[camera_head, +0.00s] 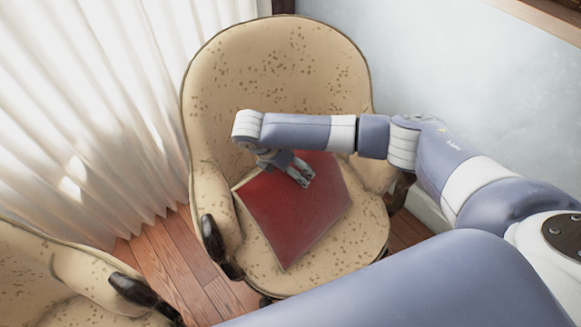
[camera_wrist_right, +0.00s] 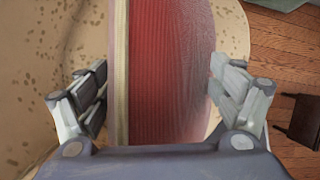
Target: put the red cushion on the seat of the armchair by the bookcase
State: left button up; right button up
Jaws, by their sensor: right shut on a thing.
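The red cushion (camera_head: 290,213) is at the seat of a tan, spotted armchair (camera_head: 270,65) in the head view, its face tilted. I cannot tell whether it rests on the seat or is held just above it. My right gripper (camera_head: 303,178) is shut on the cushion's upper part. In the right wrist view the cushion (camera_wrist_right: 165,40) stands edge-on between the two fingers of the gripper (camera_wrist_right: 158,80). My left gripper is not in view. No bookcase shows.
A second spotted armchair (camera_head: 50,262) is at lower left. White curtains (camera_head: 80,110) hang on the left, and a pale wall (camera_head: 480,90) is on the right. Wooden floor (camera_head: 175,262) shows between the chairs. The armchair's dark armrest ends (camera_head: 213,240) flank the seat.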

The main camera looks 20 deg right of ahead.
jog(key=o, duration=1.7)
jog(key=shift+c, duration=0.2)
jog(key=v, duration=1.2)
jog(key=shift+a, duration=0.1)
jog(key=shift+s+f, duration=0.1)
jog(key=shift+f, duration=0.05)
